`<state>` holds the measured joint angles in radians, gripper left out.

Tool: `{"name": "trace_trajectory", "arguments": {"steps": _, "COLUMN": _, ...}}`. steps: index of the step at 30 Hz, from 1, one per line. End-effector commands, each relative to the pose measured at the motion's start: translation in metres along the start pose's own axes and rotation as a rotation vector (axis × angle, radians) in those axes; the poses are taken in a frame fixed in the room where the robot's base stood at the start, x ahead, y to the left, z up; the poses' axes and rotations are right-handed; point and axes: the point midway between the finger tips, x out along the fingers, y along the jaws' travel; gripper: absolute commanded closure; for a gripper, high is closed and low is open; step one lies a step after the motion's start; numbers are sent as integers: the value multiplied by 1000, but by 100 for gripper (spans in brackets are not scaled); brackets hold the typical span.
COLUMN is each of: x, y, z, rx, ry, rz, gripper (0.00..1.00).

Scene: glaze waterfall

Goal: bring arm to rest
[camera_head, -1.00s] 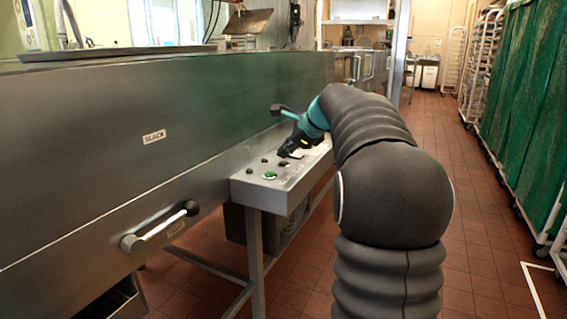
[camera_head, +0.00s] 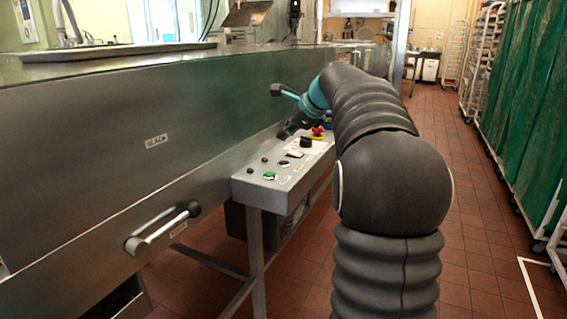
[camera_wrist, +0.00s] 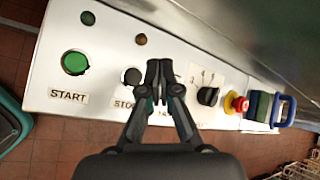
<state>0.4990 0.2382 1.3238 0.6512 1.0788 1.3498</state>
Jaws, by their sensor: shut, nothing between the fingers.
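My gripper (camera_wrist: 157,72) is shut and empty in the wrist view, its fingertips over the control panel (camera_wrist: 105,100) beside the black stop button (camera_wrist: 132,76). In the head view my gripper (camera_head: 284,134) is small and dark, above the panel's back edge near the steel wall. The green START button (camera_wrist: 75,62) is left of the fingers, and it also shows in the head view (camera_head: 269,175). A black rotary knob (camera_wrist: 208,96) and a red emergency button (camera_wrist: 240,104) are to the right. Whether the fingers touch anything is not clear, but they look apart from the panel.
A long steel machine (camera_head: 90,120) with a bar handle (camera_head: 160,228) fills the left. Green-covered racks (camera_head: 520,110) line the right. The tiled floor (camera_head: 480,250) between is clear. A blue handle-like item (camera_wrist: 284,110) is at the panel's end.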

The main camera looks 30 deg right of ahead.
Motion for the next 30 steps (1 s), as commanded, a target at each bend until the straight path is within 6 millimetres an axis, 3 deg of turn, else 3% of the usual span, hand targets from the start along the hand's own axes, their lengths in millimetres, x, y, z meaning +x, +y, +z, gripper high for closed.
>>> {"name": "trace_trajectory", "arguments": {"steps": 17, "x": -2, "y": 6, "z": 5, "rx": -27, "ry": 4, "rz": 5, "gripper": 100}}
{"name": "trace_trajectory", "arguments": {"steps": 20, "x": -7, "y": 26, "z": 16, "rx": -115, "ry": 19, "rz": 21, "gripper": 100}}
{"name": "trace_trajectory", "arguments": {"steps": 23, "x": -16, "y": 61, "z": 33, "rx": -268, "ry": 42, "rz": 52, "gripper": 100}}
{"name": "trace_trajectory", "arguments": {"steps": 30, "x": -40, "y": 166, "z": 57, "rx": -722, "ry": 92, "rz": 146, "gripper": 100}}
